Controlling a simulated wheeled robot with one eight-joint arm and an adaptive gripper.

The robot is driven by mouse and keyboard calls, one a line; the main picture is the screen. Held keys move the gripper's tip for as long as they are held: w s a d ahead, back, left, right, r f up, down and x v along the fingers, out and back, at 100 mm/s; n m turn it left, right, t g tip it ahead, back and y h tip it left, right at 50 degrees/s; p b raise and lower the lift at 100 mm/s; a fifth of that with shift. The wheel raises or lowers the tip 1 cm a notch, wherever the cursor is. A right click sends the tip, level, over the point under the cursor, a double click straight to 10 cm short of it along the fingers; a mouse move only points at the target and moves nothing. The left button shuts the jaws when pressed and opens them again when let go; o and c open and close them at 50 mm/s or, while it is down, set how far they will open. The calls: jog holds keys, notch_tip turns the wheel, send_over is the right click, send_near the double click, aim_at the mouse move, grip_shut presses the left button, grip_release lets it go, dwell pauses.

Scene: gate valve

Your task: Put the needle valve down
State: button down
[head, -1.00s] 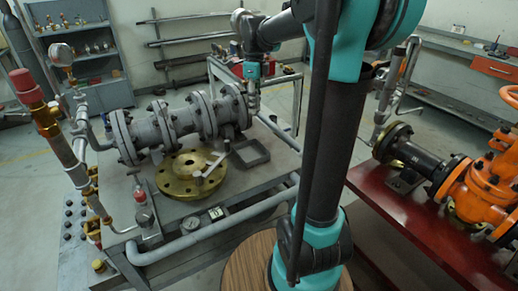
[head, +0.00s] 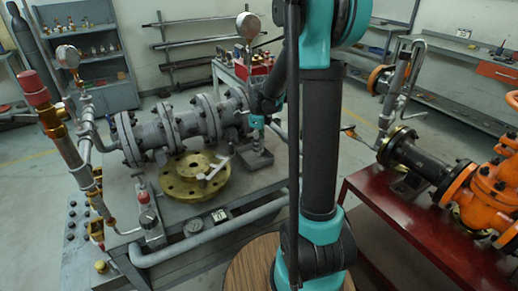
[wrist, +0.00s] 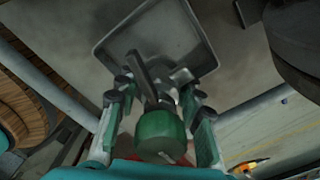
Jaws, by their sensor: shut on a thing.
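My gripper (head: 257,143) points down over a small grey square tray (head: 262,161) on the workbench, in the head view. In the wrist view my gripper (wrist: 155,92) has its two fingers closed on the sides of the needle valve (wrist: 160,132). The valve shows a green round part near the palm and a dark grey metal bar pointing toward the tray. The tray (wrist: 165,30) fills the upper middle of the wrist view, beneath the valve. I cannot tell whether the valve touches the tray floor. The valve is too small to make out in the head view.
A grey flanged pipe (head: 178,128) stands on the bench left of the tray, with a brass flange (head: 180,190) in front. A red table (head: 375,205) carries an orange valve (head: 488,195) at the right. A pipe rail (head: 240,215) runs along the bench front.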

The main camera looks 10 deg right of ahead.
jog(key=shift+f, duration=0.65)
jog(key=shift+f, duration=0.15)
jog(key=c, duration=1.3)
grip_release()
notch_tip(320, 180, up, 12)
jog(key=shift+r, duration=0.2)
